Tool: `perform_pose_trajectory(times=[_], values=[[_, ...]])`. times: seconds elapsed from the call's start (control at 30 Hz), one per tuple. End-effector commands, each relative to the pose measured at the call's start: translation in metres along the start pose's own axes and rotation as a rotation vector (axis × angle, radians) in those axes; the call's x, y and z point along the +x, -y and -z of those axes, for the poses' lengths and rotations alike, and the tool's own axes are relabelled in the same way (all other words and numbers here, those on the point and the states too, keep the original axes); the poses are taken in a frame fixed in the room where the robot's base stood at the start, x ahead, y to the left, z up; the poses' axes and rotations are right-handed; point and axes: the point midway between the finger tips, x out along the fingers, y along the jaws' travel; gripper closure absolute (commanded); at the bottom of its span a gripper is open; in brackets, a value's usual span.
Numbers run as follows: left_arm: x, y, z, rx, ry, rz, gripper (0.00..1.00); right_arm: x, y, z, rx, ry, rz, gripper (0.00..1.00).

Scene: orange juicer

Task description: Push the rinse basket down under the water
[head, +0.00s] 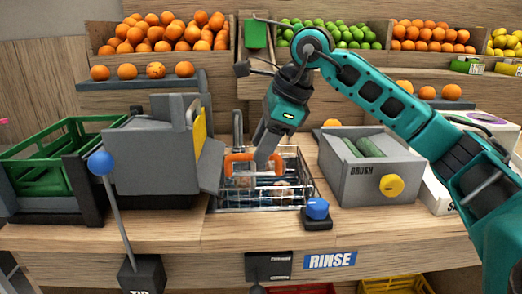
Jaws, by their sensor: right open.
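Dark bluish and pale contents show through the wires; I cannot make out the water level. My right gripper (262,158) points down at the orange handle, with its fingers at or just over it. It is open; whether it touches the handle I cannot tell. My left gripper is not in view.
A grey machine (150,160) stands close on the left, with a blue-knobbed lever (101,163) before it. The grey brush box (350,180) is close on the right. A blue button (317,208) sits at the basket's front right. Fruit shelves line the back.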

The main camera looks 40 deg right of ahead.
Motion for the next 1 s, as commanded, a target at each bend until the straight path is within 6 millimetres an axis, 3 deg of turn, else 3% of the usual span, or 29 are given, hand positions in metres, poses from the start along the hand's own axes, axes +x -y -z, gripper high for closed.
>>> perform_pose_trajectory(times=[0.13, 0.43, 0.87, 1.0], values=[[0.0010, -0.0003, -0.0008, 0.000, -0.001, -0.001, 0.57, 0.0102, -0.0002, -0.0003, 0.000, 0.002, -0.001, 0.58], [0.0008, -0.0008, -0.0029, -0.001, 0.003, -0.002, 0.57, 0.0116, 0.0000, -0.0003, 0.000, 0.001, 0.000, 0.58], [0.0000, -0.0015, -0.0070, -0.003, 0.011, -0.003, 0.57, 0.0112, 0.0000, -0.0003, 0.000, 0.001, 0.000, 0.99], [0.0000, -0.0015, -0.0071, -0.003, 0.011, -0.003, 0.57, 0.0112, 0.0000, -0.0002, 0.000, 0.001, 0.000, 1.00]])
